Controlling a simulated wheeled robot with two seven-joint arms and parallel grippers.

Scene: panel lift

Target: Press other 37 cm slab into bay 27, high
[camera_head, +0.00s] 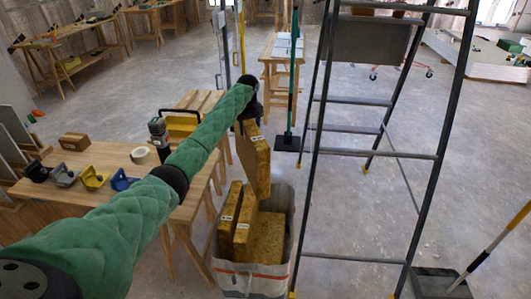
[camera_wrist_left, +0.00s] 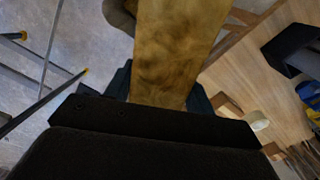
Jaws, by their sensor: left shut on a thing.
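My left gripper (camera_head: 247,90) is shut on a yellow-brown slab (camera_head: 255,158) and holds it upright above a white bin. The held slab also fills the upper middle of the left wrist view (camera_wrist_left: 175,55), between the dark fingers. Several more slabs (camera_head: 245,225) stand in the white bin (camera_head: 280,284), with small labels on their top edges that are too small to read. My green left arm reaches in from the lower left. No bay 27 is recognisable in these views. My right gripper does not show.
A wooden workbench (camera_head: 120,203) stands left of the bin, with tape (camera_head: 140,155), a brown block (camera_head: 74,141) and several small tools on it. A dark stepladder (camera_head: 312,150) stands right of the bin. A green-handled floor tool (camera_head: 287,143) stands behind.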

